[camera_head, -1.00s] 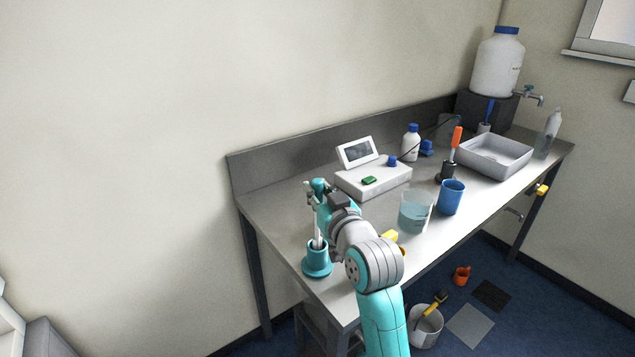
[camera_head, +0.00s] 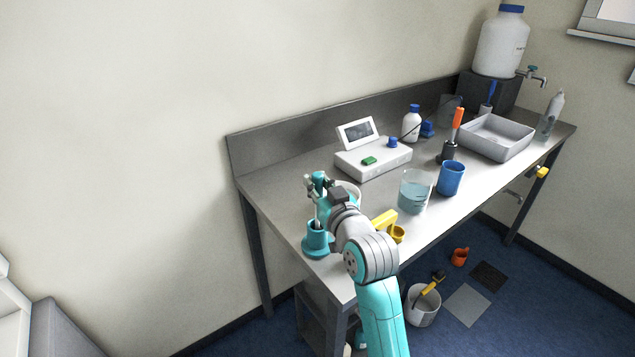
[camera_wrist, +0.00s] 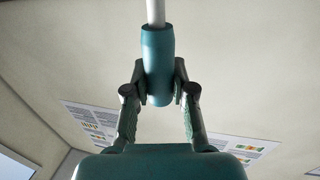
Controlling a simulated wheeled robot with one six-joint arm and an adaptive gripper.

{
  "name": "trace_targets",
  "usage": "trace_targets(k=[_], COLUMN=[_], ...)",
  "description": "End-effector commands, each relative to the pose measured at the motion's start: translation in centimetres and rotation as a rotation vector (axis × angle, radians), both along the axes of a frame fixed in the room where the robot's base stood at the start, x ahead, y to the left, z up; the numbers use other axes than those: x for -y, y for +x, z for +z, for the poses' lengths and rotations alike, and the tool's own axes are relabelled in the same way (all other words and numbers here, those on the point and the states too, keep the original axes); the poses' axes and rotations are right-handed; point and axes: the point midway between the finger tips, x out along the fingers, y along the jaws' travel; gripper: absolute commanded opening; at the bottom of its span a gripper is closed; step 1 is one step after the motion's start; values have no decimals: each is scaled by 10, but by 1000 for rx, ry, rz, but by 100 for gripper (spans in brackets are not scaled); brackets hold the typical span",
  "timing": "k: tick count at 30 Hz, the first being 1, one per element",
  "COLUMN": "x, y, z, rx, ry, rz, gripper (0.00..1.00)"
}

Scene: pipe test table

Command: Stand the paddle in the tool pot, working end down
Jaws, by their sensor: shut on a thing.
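The paddle shows as a teal handle (camera_wrist: 158,75) with a white shaft (camera_wrist: 155,12) in the wrist view. My gripper (camera_wrist: 160,90) is shut on the handle. In the head view my gripper (camera_head: 318,184) is above the teal tool pot (camera_head: 315,243), which stands on its wide base near the table's left front corner. The white shaft (camera_head: 317,212) runs about upright from my gripper down to the pot's mouth, and its lower end seems to be inside. The paddle's working end is hidden.
A beaker of liquid (camera_head: 413,190), a blue cup (camera_head: 451,178) and a yellow-handled item (camera_head: 385,220) stand right of my arm. A white device with a screen (camera_head: 374,159) is behind. Further right are an orange-handled tool (camera_head: 457,124) and a grey tray (camera_head: 496,137).

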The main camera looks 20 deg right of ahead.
Motion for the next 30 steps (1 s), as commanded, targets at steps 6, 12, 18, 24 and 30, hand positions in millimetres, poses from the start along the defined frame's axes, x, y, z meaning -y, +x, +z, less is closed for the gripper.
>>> trace_targets(k=[6, 12, 18, 24, 30], x=[0, 0, 0, 0, 0], y=[0, 0, 0, 0, 0], z=[-1, -3, -6, -8, -9], rx=[0, 0, -1, 0, 0], ry=[0, 0, 0, 0, 0], rz=[0, 0, 0, 0, 0], gripper=[0, 0, 0, 0, 41])
